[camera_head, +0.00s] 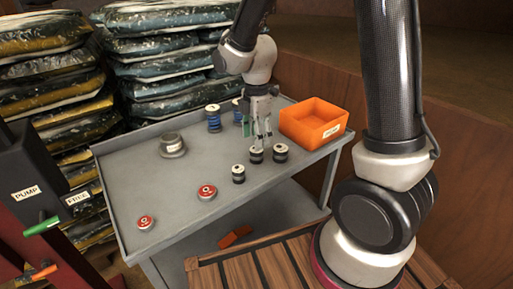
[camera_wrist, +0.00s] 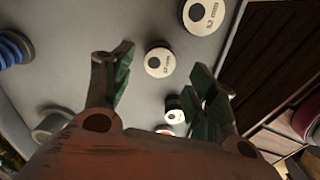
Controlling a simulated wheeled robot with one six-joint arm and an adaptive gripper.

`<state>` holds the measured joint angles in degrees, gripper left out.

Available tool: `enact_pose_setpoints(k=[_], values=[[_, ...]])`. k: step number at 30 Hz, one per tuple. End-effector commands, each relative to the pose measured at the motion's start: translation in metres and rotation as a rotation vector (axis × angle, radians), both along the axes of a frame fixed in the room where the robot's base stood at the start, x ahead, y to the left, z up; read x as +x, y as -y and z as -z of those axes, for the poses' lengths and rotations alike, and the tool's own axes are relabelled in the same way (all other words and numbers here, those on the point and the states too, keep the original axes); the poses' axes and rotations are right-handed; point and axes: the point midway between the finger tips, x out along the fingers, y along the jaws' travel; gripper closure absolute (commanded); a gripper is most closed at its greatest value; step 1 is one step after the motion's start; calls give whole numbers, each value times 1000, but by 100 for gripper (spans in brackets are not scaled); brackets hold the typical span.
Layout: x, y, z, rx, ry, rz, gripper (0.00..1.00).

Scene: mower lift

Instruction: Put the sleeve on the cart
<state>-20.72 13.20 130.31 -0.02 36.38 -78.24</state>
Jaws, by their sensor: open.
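The grey cart top (camera_head: 130,190) holds several small parts. A grey, round, stepped metal piece (camera_head: 172,145), which looks most like a sleeve, stands on its left half; it shows partly behind a finger in the wrist view (camera_wrist: 50,122). I cannot be sure that it is the sleeve. My gripper (camera_head: 263,138) is open and points down over the cart's right part. Nothing shows between its fingers (camera_wrist: 158,85) but cart top and black cylinders with pale tops below. The nearest cylinder (camera_head: 256,155) is just below the fingertips in the head view; contact cannot be told.
Two more such cylinders (camera_head: 280,153) (camera_head: 238,174) stand close by. An orange bin (camera_head: 312,122) sits at the cart's right end. Blue springs (camera_head: 213,118) stand at the back, red caps (camera_head: 207,192) (camera_head: 145,223) at the front. Stacked bags (camera_head: 165,60) are behind; a wooden crate (camera_head: 260,270) is in front.

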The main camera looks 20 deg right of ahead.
Motion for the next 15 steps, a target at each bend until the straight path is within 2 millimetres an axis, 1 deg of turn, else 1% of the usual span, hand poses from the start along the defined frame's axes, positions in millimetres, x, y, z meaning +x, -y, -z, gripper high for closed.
enact_pose_setpoints(k=[1,6,10,15], values=[[1,0,-13,2,6,0,42],[1,0,-45,2,4,0,42],[0,0,-59,0,1,0,42],[-1,1,-66,0,1,5,42]])
